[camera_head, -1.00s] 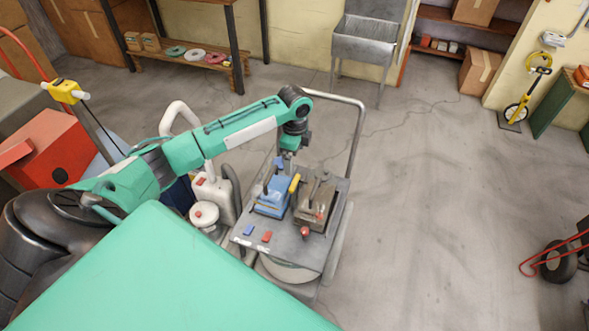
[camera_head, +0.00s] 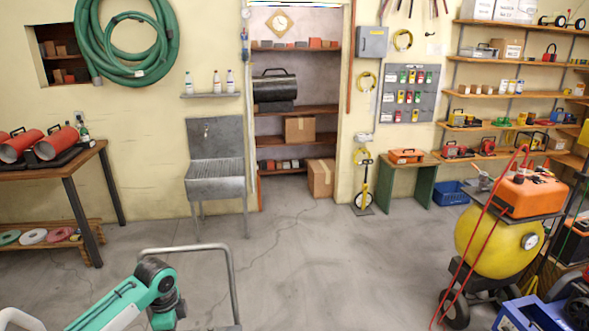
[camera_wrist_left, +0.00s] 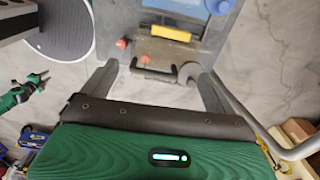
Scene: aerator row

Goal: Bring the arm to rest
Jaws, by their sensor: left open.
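My left arm reaches in at the lower left of the head view, where its gripper is below the picture edge. In the left wrist view the left gripper (camera_wrist_left: 158,70) is open. Its two grey fingers stand wide apart with nothing held between them. Beyond the fingers is the grey cart top with a yellow bar (camera_wrist_left: 170,33), a red knob (camera_wrist_left: 121,43) and a dark handle (camera_wrist_left: 154,72). I cannot tell how far above the cart the fingers are. A small green arm with dark jaws (camera_wrist_left: 38,80) at the left edge looks like my right gripper; its jaw state is unclear.
The cart's metal rail (camera_head: 232,270) stands close by the left arm. It also runs beside the gripper in the left wrist view (camera_wrist_left: 285,150). A sink (camera_head: 216,172) is at the back wall. A yellow tank (camera_head: 487,245) on wheels stands right. The middle floor is clear.

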